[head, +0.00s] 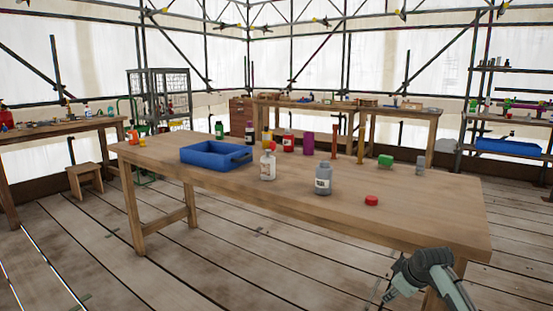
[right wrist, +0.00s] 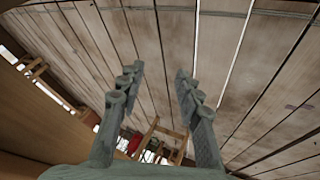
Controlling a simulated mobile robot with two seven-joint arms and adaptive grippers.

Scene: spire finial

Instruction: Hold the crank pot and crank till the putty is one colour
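I cannot pick out a pot with a crank, or any putty, in either view. On the long wooden table (head: 400,205) stand a grey labelled jar (head: 323,182), a white bottle with a reddish top (head: 268,165) and a low red lid-like piece (head: 371,200). My right gripper (right wrist: 157,78) is open and empty in the right wrist view, with its fingers apart over the plank floor. In the head view my right arm shows at the lower right, beside the table's near right corner and touching nothing visible. My left gripper is not in view.
A blue tray (head: 215,165) sits on the table's left half. A stool (head: 86,180) is at left. The table's front right is clear.

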